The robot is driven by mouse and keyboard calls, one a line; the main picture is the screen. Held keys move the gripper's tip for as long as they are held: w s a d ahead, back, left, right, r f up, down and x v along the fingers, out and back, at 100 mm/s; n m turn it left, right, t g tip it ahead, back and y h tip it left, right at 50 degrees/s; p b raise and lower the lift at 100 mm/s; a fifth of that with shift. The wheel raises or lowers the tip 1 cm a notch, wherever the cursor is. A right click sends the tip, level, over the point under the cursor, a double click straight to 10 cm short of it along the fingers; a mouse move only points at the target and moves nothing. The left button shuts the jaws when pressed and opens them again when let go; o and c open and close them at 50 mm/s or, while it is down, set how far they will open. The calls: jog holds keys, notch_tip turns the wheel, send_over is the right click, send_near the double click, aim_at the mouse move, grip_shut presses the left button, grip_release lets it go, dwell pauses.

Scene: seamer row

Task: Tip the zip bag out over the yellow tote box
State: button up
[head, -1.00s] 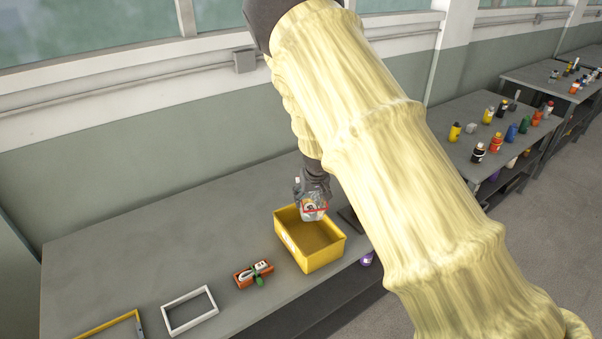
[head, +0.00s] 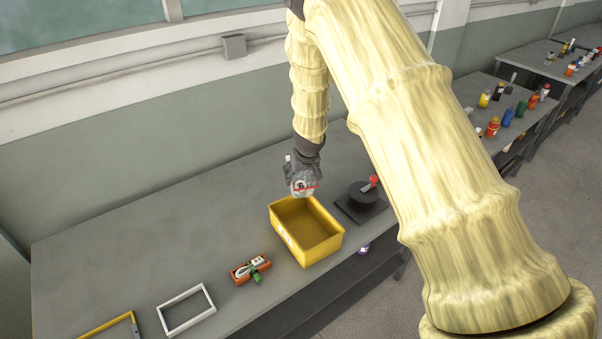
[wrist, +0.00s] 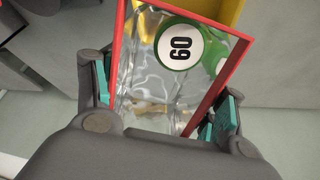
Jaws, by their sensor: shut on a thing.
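My gripper (wrist: 165,115) is shut on the zip bag (wrist: 150,70), a clear bag with a red edge and a round white label reading 60. Small items show through its clear side, too blurred to name. In the head view the bag (head: 303,190) hangs just above the far left rim of the yellow tote box (head: 275,230). The tote stands on the grey bench, and its visible inside looks empty. In the wrist view part of the yellow tote (wrist: 228,10) shows beyond the bag's red edge.
An orange tray with small items (head: 250,270) sits left of the tote. A white frame (head: 187,310) and a yellow frame (head: 110,325) lie further left. A dark round device with a red part (head: 362,198) stands to the right. The bench behind is clear.

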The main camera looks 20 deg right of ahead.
jog(key=shift+a+r, duration=0.15)
jog(key=shift+r, duration=0.25)
jog(key=shift+f+t, duration=0.1)
jog(key=shift+t, duration=0.2)
jog(key=shift+s+f, duration=0.2)
jog(key=shift+f, duration=0.05)
jog(key=shift+r+t, duration=0.1)
jog(key=shift+t, duration=0.4)
jog(key=shift+w+r, duration=0.1)
jog(key=shift+r, duration=0.05)
jog(key=shift+t, duration=0.3)
jog(key=shift+t, duration=0.3)
jog(key=shift+t, duration=0.3)
